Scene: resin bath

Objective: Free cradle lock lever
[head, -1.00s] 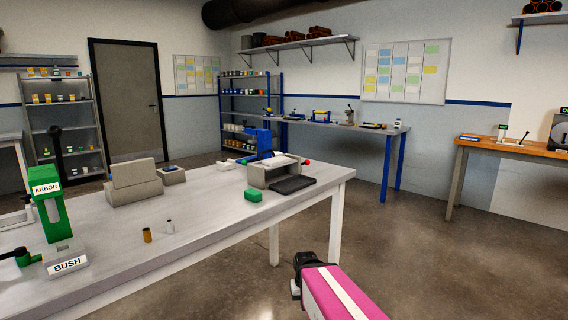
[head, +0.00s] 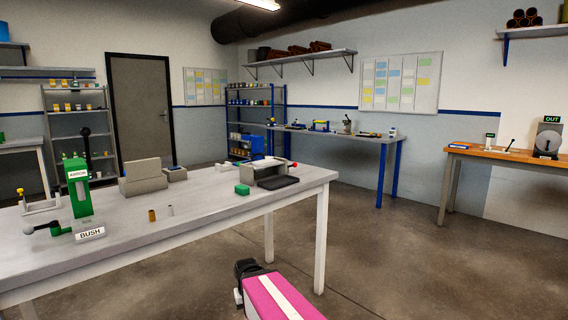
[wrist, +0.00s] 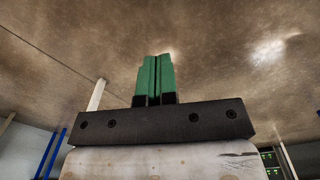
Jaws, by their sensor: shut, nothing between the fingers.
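No lever carries a readable cradle-lock label, so I cannot tell which one it is. On the grey bench (head: 225,205), a green press marked ARBOR (head: 80,197) has an upright black handle (head: 86,145). On the wooden bench at the right, a small dark lever (head: 510,145) stands beside a small sign, and a grey round device marked OUT (head: 547,138) stands beyond. My gripper (wrist: 155,72) has green fingers pressed together, empty, over bare floor in the wrist view, away from all these.
The wooden bench (head: 500,153) is against the right wall. Open floor (head: 400,250) lies between the benches.

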